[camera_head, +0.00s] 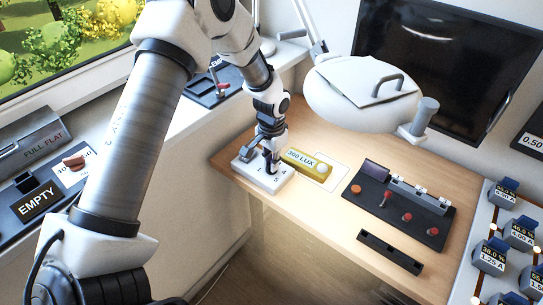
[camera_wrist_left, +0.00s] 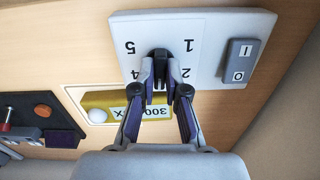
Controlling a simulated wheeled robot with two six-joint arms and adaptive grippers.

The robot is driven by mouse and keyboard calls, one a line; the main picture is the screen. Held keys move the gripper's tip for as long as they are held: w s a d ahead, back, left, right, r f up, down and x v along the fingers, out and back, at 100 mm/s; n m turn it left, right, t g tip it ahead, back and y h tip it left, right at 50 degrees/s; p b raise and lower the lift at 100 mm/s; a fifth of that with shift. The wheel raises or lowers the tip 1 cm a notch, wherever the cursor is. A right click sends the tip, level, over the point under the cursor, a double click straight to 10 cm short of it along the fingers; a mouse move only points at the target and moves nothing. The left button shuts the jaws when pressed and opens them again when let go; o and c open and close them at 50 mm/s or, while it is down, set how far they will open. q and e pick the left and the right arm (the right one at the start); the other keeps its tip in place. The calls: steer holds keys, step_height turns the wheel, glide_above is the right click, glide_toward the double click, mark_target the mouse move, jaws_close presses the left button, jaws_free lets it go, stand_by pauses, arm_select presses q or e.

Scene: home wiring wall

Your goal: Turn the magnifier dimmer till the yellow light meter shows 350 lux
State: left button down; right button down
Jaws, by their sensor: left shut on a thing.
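The dimmer is a white box (camera_head: 258,180) with numbers around a black knob, at the left end of the wooden desk. In the left wrist view the dimmer plate (camera_wrist_left: 205,25) shows 1, 2, 4 and 5 around the knob (camera_wrist_left: 158,56). My left gripper (camera_head: 271,163) reaches down from above and is shut on the knob; its fingertips (camera_wrist_left: 160,90) hide part of it. The yellow light meter (camera_head: 323,170) lies just right of the dimmer and reads 300 LUX. Its display is partly covered by a finger in the wrist view (camera_wrist_left: 98,99). The white magnifier head (camera_head: 345,98) hangs above the desk.
A grey rocker switch (camera_wrist_left: 240,62) sits on the dimmer plate beside the knob. A dark panel with red knobs (camera_head: 400,212) and a black strip (camera_head: 390,252) are farther right. A dark screen (camera_head: 440,60) stands behind. The magnifier head hangs close right of my arm.

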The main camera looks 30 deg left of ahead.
arm_select(q)
steer(key=shift+m+p, duration=0.7)
steer(key=shift+m, duration=0.5)
steer(key=c, duration=1.2)
jaws_free()
step_height(320, 180, up, 12)
